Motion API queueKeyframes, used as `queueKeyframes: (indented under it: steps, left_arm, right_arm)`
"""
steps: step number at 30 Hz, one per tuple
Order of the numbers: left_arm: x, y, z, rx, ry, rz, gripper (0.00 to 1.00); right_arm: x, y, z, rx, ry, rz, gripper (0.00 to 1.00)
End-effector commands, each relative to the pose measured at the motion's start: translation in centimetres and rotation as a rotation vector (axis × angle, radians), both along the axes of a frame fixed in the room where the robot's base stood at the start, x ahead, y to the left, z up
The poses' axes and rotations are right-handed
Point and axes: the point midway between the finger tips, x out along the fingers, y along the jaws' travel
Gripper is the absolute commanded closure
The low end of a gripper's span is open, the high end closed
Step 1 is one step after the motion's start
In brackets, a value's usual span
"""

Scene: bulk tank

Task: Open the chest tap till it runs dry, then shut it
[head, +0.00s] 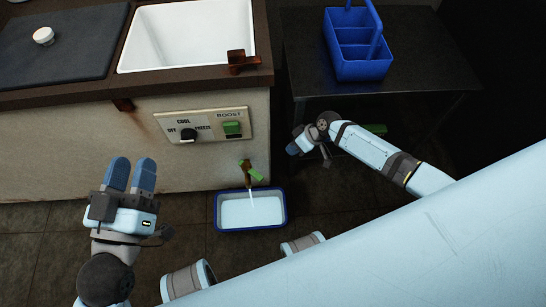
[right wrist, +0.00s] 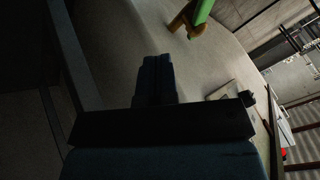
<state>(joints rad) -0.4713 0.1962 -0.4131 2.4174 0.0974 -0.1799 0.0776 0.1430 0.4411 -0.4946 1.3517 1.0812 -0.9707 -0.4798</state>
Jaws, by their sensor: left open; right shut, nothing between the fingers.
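The chest (head: 60,150) has a tap (head: 247,172) with a green handle low on its front. A pale stream runs from the tap into a blue-rimmed tray (head: 220,226) on the floor, which holds pale liquid. In the right wrist view the tap's brass body and green handle (right wrist: 203,12) show at the top. My right gripper (head: 292,149) is right of the tap, apart from it. Its fingers (right wrist: 156,60) are shut and empty. My left gripper (head: 131,160) is open and empty, left of the tray, in front of the chest.
A control panel (head: 205,126) with a black knob and a green switch is above the tap. A white basin (head: 187,66) is open in the chest top. A blue caddy (head: 355,68) stands on a dark table (head: 300,60) at right. Dark floor (head: 185,225) lies clear left of the tray.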

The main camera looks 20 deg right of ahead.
Motion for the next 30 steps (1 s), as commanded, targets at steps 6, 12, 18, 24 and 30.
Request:
queueKeyframes:
  steps: [6,12,18,24,30]
  left_arm:
    - [0.0,0.0,-0.4,-0.004,-0.003,-0.001,0.57]
    - [0.1,-0.5,-2.9,0.015,0.046,-0.034,0.57]
    - [0.3,-0.8,-7.3,0.08,0.17,-0.075,0.57]
    - [0.2,-1.0,-9.0,0.126,0.243,-0.104,0.57]
    - [0.1,-1.0,-8.6,0.116,0.236,-0.099,0.57]
  right_arm:
    - [-0.4,0.9,0.4,0.024,0.047,0.063,1.0]
    - [-0.1,2.7,-2.5,0.024,0.046,0.062,1.0]
    - [0.3,5.0,-5.7,0.023,0.046,0.061,1.0]
    - [0.1,7.4,-6.7,0.024,0.046,0.06,1.0]
    - [-1.0,9.4,-6.8,0.022,0.046,0.059,1.0]
